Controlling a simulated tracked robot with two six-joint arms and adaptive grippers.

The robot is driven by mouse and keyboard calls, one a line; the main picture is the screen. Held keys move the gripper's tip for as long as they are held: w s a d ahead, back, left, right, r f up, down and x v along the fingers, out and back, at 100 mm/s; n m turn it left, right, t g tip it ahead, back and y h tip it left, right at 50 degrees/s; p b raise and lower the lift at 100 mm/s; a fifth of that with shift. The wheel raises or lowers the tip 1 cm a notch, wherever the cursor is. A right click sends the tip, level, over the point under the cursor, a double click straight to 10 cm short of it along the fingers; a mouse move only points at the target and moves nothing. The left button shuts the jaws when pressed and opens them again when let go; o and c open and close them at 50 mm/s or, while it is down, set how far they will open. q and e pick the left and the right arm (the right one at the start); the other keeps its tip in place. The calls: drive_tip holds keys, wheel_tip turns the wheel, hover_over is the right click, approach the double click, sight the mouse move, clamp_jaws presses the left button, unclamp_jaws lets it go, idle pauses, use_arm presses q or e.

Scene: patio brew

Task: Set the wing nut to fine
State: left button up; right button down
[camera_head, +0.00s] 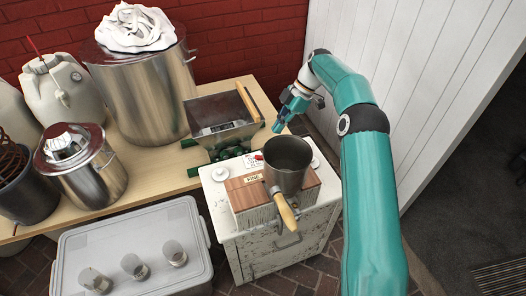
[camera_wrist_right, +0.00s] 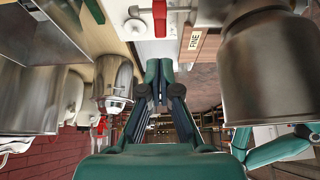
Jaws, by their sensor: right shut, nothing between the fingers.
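My right gripper (camera_head: 279,124) hangs in the air just right of the grain mill's metal hopper (camera_head: 213,108), above the back of the white cabinet. Its fingers are together and empty in the right wrist view (camera_wrist_right: 160,84). A small red part (camera_head: 259,156), perhaps the wing nut, shows behind the metal pot; its shape is too small to be sure. A red part also shows at the top of the right wrist view (camera_wrist_right: 160,14), beyond the fingertips and apart from them. A wooden block with a label (camera_head: 253,179) reads FINE in the wrist view (camera_wrist_right: 194,41). My left gripper is not seen.
A metal pot with a wooden handle (camera_head: 287,165) stands on the white cabinet (camera_head: 213,192), close to the red part. The mill's green base (camera_head: 226,150) is at the table edge. Large kettles crowd the table.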

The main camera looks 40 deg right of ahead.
sight(259, 157)
drive_tip(key=x, duration=1.1)
drive_tip(key=shift+p, duration=0.4)
